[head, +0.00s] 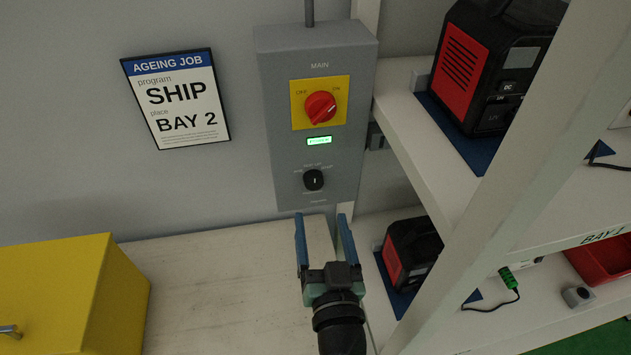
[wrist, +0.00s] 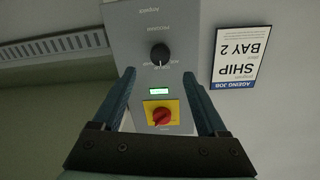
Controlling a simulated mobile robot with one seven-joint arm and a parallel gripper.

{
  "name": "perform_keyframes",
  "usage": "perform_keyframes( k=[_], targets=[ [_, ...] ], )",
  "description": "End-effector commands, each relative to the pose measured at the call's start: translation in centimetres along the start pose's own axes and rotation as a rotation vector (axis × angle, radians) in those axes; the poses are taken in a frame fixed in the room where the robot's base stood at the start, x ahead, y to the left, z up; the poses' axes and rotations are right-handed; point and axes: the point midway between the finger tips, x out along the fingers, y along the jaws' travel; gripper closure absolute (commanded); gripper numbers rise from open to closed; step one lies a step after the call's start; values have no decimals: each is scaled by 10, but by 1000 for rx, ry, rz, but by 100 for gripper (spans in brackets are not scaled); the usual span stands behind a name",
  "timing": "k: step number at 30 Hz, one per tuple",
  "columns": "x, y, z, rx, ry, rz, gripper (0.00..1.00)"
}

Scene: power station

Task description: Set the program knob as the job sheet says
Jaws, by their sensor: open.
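The job sheet (head: 176,99) on the wall reads AGEING JOB, program SHIP, place BAY 2; it also shows upside down in the wrist view (wrist: 240,57). The program knob (head: 314,180) is black with a white mark pointing about straight up in the head view. It is low on the grey panel (head: 276,120), and shows in the wrist view (wrist: 160,54). The labels around it are too small to read surely. My gripper (head: 323,219) is open and empty, below and in front of the knob, apart from it. In the wrist view the knob lies beyond the blue fingers (wrist: 166,95).
A red main switch (head: 320,107) on a yellow plate and a lit green display (head: 319,141) sit above the knob. A yellow box (head: 75,290) stands on the worktop (head: 215,270) at left. Shelves (head: 420,135) with red-black power units (head: 495,65) stand close at right.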

Motion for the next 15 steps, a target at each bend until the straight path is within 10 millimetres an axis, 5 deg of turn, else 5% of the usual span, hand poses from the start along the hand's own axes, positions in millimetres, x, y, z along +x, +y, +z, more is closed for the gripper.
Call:
perform_keyframes(
  k=[6,15],
  targets=[
    [42,-1,-3,-1,1,-2,25],
    [75,0,-1,-1,0,-1,25]
  ],
)
